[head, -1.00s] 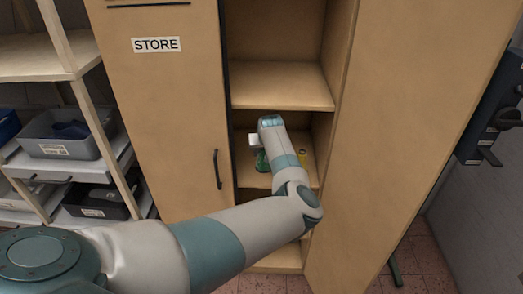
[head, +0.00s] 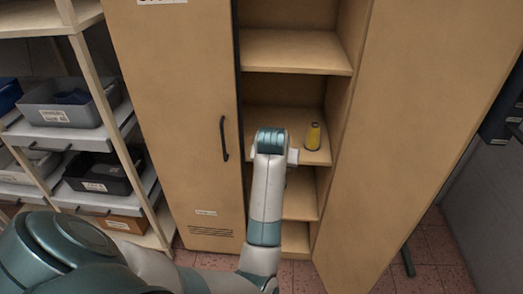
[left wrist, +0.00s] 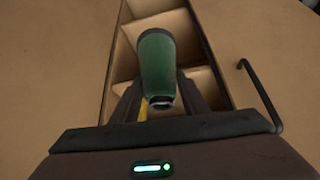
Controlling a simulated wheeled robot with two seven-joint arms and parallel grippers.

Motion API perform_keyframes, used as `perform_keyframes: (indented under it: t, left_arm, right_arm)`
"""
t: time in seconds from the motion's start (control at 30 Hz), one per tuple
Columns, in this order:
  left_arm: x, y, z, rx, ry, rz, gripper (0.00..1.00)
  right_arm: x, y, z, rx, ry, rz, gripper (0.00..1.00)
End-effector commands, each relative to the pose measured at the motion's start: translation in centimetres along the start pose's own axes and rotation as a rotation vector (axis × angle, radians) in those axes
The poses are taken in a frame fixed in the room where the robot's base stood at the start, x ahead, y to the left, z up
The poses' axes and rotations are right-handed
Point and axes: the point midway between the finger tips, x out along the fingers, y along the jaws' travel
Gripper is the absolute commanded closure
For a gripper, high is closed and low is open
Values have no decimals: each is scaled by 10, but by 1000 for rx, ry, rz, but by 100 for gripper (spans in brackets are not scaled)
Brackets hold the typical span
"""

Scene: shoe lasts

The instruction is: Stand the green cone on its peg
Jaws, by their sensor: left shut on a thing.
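The green cone (left wrist: 158,68) is between the two dark fingers of my left gripper (left wrist: 160,92) in the left wrist view. The gripper is shut on it. The cone's wider rounded end points away from the gripper, and its narrow end with a dark and pale tip is near the palm. In the head view my left wrist is in front of the open cupboard and hides the cone and the fingers. I cannot make out the green cone's peg in either view. My right gripper is not in view.
A rack with grey bins (head: 75,110) is at the left.

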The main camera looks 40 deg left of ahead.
Motion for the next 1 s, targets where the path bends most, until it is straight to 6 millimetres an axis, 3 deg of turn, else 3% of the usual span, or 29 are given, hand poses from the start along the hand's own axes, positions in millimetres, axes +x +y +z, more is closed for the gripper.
perform_keyframes:
  t: [0.03,0.2,0.4,0.6,1.0]
  left_arm:
    - [0,15,26,48,2,27,87]
    - [-24,62,94,199,2,125,87]
    - [-47,93,152,322,2,204,87]
    - [-58,104,172,367,4,234,87]
    - [-58,104,172,368,4,235,87]
  right_arm:
    - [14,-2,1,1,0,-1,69]
    - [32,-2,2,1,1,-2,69]
    - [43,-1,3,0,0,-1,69]
    - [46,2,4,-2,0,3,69]
    - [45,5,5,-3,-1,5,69]
